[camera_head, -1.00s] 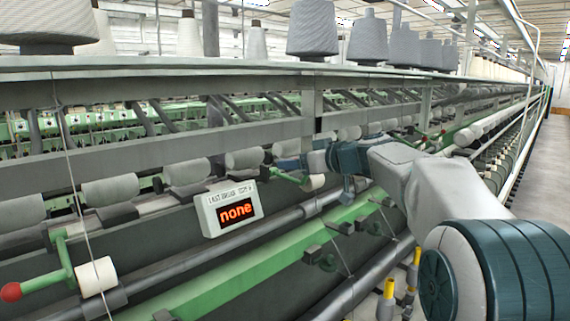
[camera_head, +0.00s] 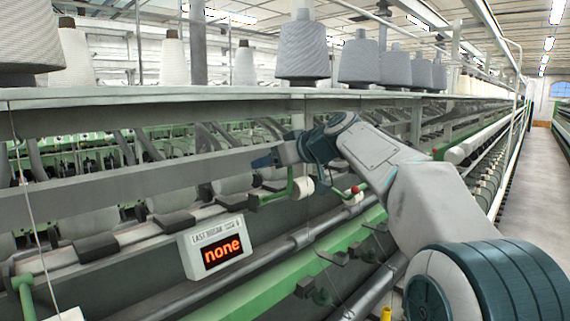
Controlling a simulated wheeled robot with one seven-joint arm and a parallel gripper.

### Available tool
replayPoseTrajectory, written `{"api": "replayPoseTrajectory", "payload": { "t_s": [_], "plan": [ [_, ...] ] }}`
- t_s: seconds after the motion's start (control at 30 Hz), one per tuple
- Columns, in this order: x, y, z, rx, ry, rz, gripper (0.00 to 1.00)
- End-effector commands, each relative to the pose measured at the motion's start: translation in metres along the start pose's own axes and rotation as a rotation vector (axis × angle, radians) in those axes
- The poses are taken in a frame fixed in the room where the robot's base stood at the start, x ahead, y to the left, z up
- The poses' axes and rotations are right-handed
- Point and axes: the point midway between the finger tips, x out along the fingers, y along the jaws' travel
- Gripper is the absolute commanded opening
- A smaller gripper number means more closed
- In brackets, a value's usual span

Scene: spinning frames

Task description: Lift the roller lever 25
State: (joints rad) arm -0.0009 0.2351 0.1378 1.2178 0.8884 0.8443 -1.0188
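A roller lever (camera_head: 290,183) with a green arm and a white roller (camera_head: 303,188) sits on the machine front near the middle. No number 25 is legible on any lever.
A display box (camera_head: 216,247) reading "none" hangs left of the lever. Another lever with a red knob (camera_head: 355,189) is farther right. Grey rails and a shelf of cones (camera_head: 302,50) run along the machine. An open aisle (camera_head: 530,185) lies at right.

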Motion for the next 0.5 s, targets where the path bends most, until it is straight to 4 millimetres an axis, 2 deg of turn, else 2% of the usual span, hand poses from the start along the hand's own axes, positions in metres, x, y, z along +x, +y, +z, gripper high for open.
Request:
{"api": "replayPoseTrajectory", "payload": {
  "t_s": [0.43,0.47,0.5],
  "plan": [
    [0.0037,-0.0020,0.0001,0.001,-0.002,-0.006,0.29],
    [0.0037,-0.0019,0.0001,0.002,-0.002,-0.006,0.72],
    [0.0038,-0.0019,0.0002,0.002,-0.002,-0.007,0.83]
  ]
}}
